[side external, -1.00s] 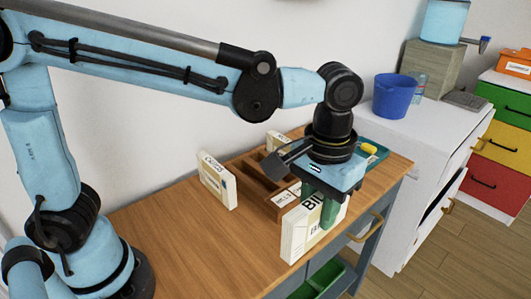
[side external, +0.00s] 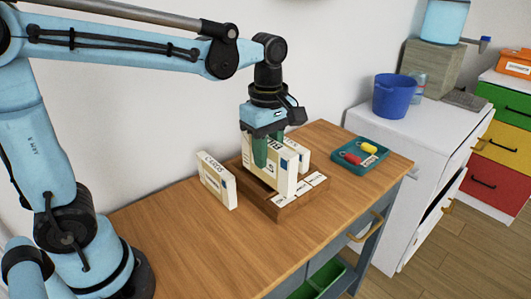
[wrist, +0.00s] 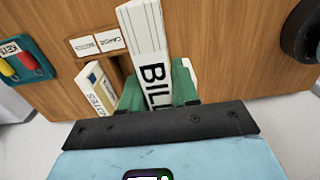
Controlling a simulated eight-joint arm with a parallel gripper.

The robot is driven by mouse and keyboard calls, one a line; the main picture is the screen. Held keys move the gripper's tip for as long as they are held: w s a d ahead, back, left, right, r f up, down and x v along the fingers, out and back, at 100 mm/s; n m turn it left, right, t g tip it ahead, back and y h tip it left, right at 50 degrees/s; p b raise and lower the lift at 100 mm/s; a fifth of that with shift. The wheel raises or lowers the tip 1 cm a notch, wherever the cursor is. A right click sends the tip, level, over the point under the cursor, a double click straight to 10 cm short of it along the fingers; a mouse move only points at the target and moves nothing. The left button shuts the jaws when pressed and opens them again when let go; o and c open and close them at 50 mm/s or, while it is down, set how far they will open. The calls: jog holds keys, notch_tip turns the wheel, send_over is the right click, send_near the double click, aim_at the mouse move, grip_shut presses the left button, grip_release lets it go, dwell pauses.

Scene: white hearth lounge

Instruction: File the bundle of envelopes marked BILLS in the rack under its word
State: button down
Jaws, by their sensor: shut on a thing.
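My gripper (side external: 268,155) is shut on the cream BILLS bundle (side external: 281,172), which is upright. In the wrist view the bundle (wrist: 147,40) stands between the green fingers (wrist: 158,92) with BILL readable. The bundle is at the left part of the wooden rack (side external: 290,212); I cannot tell whether its lower edge is inside a slot. The rack has three word cards (side external: 299,188) along its front, too small to read in the side view. A NOTES bundle (wrist: 99,90) stands in the rack's right part.
A CARDS bundle (side external: 217,180) stands on the wooden table (side external: 170,225), just left of the rack. A teal tray (side external: 379,163) marked KEYS, with red and yellow items, lies to the right. The table front left is clear. A white cabinet (side external: 400,125) stands beyond.

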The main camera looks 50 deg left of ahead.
jog(key=shift+w+a+f, duration=0.65)
jog(key=shift+a+f, duration=0.95)
jog(key=shift+f, duration=0.1)
jog(key=shift+w+a+f, duration=0.65)
jog(key=shift+a+f, duration=0.9)
jog(key=shift+f, duration=0.2)
jog(key=shift+w+a+f, duration=0.65)
jog(key=shift+a+f, duration=0.95)
jog(key=shift+f, duration=0.1)
jog(key=shift+f, duration=0.1)
jog(key=c, duration=0.8)
grip_release()
jog(key=shift+c, duration=0.2)
